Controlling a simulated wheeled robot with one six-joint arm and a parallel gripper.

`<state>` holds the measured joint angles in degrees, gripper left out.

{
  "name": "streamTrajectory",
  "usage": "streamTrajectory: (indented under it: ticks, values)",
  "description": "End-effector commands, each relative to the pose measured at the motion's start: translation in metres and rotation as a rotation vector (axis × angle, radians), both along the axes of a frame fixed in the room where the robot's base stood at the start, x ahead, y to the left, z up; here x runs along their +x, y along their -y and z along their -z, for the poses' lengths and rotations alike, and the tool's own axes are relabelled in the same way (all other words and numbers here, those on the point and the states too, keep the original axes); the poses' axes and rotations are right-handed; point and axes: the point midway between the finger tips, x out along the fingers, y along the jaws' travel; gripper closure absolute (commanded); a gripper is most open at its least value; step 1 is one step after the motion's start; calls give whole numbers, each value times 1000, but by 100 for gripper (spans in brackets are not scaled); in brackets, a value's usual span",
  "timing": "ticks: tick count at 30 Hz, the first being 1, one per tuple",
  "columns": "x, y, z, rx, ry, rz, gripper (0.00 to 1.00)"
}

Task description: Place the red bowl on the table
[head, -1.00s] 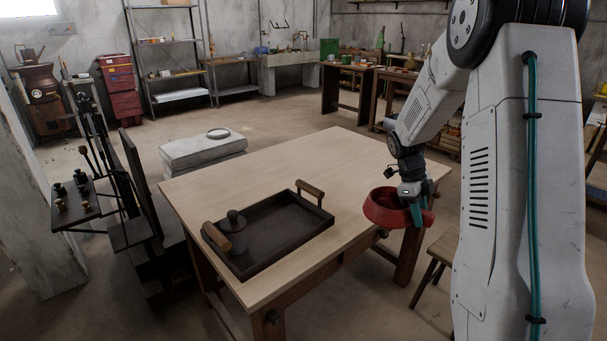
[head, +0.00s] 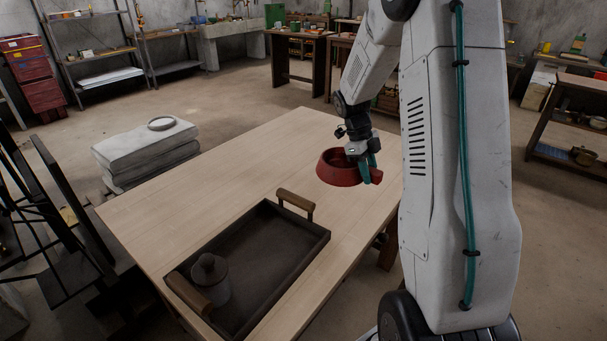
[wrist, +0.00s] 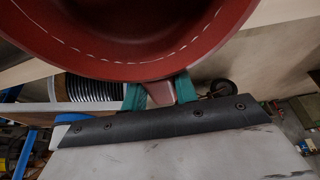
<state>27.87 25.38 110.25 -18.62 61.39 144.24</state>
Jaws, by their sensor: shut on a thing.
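The red bowl (head: 338,168) is held up by my gripper (head: 372,170) over the right part of the light wooden table (head: 290,150). The teal fingers are shut on the bowl's short handle at its right side. The bowl looks about level. In the wrist view the bowl's inside (wrist: 130,25) fills the top, with a dashed pale line round it, and the teal fingers (wrist: 160,94) clasp the handle. The bowl appears above the tabletop, but the exact gap cannot be told.
A dark tray (head: 245,265) with wooden handles lies on the table's front part, holding a grey lidded pot (head: 211,280). The table's back and left are bare. A pale stack (head: 145,150) with a ring on it stands left of the table.

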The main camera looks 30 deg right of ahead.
Motion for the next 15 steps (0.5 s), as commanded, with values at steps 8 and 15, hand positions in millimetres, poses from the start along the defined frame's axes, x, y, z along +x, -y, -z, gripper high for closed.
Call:
streamTrajectory:
  ticks: [8,15]
  values:
    - [0,-2,36,2,-4,-3,100]
    - [0,1,63,0,-1,0,100]
